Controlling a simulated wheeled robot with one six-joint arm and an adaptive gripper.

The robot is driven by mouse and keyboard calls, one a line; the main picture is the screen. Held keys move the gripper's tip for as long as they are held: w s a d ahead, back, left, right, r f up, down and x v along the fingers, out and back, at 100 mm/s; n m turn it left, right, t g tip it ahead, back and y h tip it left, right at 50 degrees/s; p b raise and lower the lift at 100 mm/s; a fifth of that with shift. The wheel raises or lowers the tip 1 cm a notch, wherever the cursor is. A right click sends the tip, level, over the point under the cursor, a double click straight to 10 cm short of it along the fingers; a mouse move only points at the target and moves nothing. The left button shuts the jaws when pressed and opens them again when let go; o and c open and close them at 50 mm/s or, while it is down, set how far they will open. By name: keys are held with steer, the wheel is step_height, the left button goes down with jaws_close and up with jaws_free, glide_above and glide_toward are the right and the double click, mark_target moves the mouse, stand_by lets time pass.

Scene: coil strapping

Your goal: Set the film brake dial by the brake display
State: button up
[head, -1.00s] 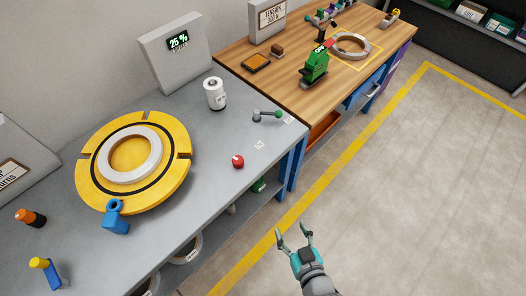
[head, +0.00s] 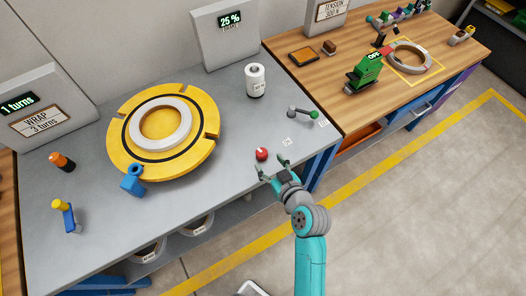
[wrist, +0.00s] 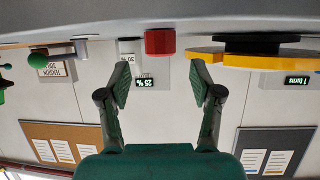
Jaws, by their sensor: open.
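The brake display (head: 229,20) is lit on a grey panel at the back of the steel table and reads 25 %. It also shows upside down in the wrist view (wrist: 146,83). A small red knob (head: 262,154), apparently the film brake dial, sits near the table's front edge; the wrist view shows its side (wrist: 159,41). My gripper (head: 272,166) is open at the table's front edge, its fingers pointing at the red knob. In the wrist view the knob appears beyond and between the open fingertips (wrist: 160,72). Nothing is between the fingers.
A yellow turntable (head: 117,150) with a pale coil (head: 138,124) stands left of the knob. A blue clamp (head: 132,181) is at its front. A white film roll (head: 255,82) and a green-tipped lever (head: 302,113) stand behind and right. Open floor (head: 420,220) lies right.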

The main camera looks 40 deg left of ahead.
mark_target(263, 156)
steer(key=x, duration=0.6)
steer(key=shift+w+a+f, duration=0.1)
steer(key=shift+a, duration=0.15)
steer(key=c, duration=1.2)
